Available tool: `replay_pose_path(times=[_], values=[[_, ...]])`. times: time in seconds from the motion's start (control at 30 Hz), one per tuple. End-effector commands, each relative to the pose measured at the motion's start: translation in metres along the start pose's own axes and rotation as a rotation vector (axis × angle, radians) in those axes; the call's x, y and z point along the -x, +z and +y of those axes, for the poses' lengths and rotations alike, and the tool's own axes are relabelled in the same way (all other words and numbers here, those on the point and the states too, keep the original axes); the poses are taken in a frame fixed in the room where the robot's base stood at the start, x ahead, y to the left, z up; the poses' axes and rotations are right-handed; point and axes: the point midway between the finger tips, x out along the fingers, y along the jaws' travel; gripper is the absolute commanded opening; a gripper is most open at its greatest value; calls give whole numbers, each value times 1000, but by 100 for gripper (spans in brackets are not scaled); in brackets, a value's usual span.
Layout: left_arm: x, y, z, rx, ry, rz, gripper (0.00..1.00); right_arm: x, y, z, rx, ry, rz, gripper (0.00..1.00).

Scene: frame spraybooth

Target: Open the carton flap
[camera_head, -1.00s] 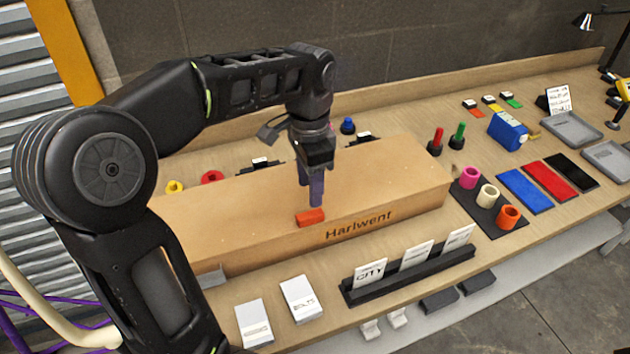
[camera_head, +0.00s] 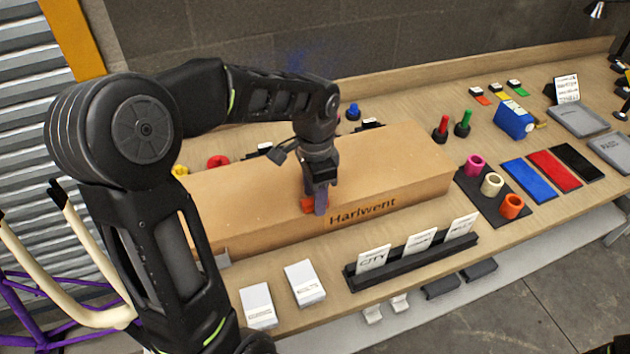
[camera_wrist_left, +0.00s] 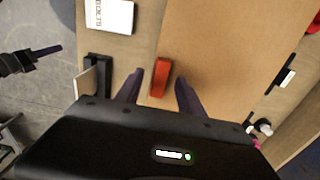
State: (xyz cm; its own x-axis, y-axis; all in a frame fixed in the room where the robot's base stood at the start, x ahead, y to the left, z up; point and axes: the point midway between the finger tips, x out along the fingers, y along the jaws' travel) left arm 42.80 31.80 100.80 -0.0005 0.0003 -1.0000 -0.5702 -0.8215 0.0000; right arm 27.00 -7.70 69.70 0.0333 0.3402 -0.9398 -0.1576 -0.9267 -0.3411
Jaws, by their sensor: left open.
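The carton (camera_head: 400,160) is a long brown box marked "Harlwent", lying on the bench with its top closed. An orange-red tab (camera_head: 307,205) sits at the front edge of its top. My left gripper (camera_head: 319,204) points down at the tab, which it partly hides in the head view. In the left wrist view the open fingers (camera_wrist_left: 158,92) stand on either side of the red tab (camera_wrist_left: 161,78), with gaps showing on both sides. The carton top (camera_wrist_left: 215,40) fills the middle of that view. My right gripper is not clearly identifiable in the head view.
To the right are a peg board with coloured rings (camera_head: 492,184), coloured mats (camera_head: 553,170) and a blue box (camera_head: 514,120). Small knobs stand behind the carton.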

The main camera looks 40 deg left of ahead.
Motion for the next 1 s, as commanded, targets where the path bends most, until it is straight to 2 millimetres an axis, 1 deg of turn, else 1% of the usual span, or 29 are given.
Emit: replay_pose_path(times=[0.1, 0.33, 0.87, 1.0], values=[[-4, 0, 0, 1, 1, 0, 45, 1, 0, 0, 0, 1, 0, 36], [-4, 0, 0, 1, 0, 1, 45, 0, 0, 0, 0, 0, 0, 36], [-4, 0, 0, 0, 0, 1, 1, 0, 0, 0, 0, 0, 0, 36], [-4, 0, 0, 0, 0, 1, 0, 0, 0, 0, 0, 0, 0, 36]])
